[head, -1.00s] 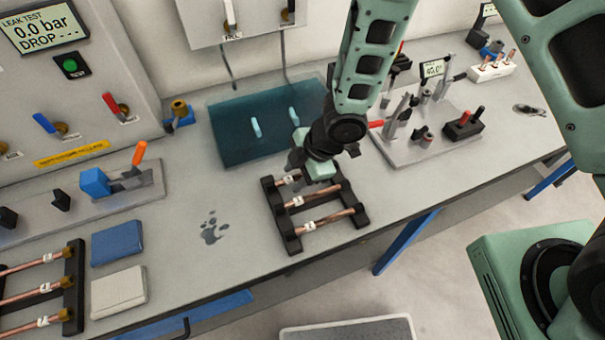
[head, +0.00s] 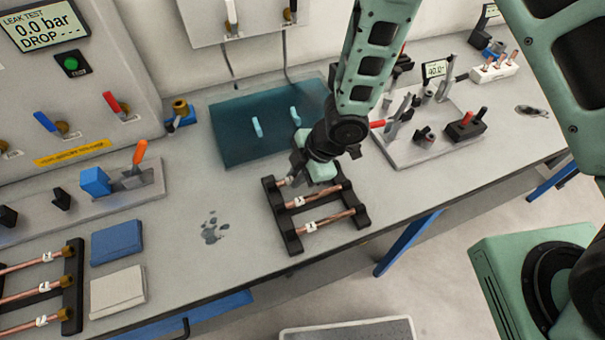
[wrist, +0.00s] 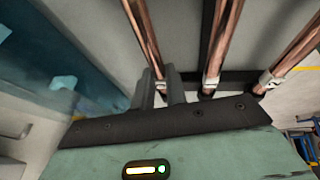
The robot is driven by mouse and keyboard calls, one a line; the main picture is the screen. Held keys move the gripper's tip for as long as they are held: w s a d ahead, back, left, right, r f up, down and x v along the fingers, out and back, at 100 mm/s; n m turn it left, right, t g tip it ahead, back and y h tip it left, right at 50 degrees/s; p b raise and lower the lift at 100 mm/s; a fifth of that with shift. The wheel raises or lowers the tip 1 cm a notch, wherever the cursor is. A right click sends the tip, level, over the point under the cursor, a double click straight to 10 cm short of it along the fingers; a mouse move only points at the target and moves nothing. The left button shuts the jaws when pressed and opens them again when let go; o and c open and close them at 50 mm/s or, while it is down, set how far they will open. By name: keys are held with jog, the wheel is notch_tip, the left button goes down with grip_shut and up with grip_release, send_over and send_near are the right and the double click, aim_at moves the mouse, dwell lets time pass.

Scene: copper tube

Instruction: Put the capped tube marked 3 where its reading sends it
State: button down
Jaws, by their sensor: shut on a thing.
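A black rack (head: 293,246) in the middle of the bench holds copper tubes with white tags. My gripper (head: 303,182) is down at the rack's far end, shut on the farthest copper tube (head: 281,183). In the wrist view my gripper's fingers (wrist: 161,80) close around this tube (wrist: 144,42), whose upper length runs out ahead of them. The middle tube (head: 318,195) and the near tube (head: 331,221) lie across the rack. They also show in the wrist view beside the fingers. The tag numbers are too small to read, and the fingers hide part of the held tube.
A left rack (head: 75,290) holds tubes with brass ends. The leak-test panel (head: 45,27) reads 0.0 bar. A fixture plate (head: 400,150) and a white block (head: 492,70) stand right. Blue and white pads lie left.

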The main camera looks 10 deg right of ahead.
jog(key=shift+r, duration=0.1)
notch_tip(320, 180, up, 10)
jog(key=p, duration=0.2)
jog(key=shift+r+p, duration=0.15)
jog(key=shift+p, duration=0.15)
jog(key=shift+s, duration=0.1)
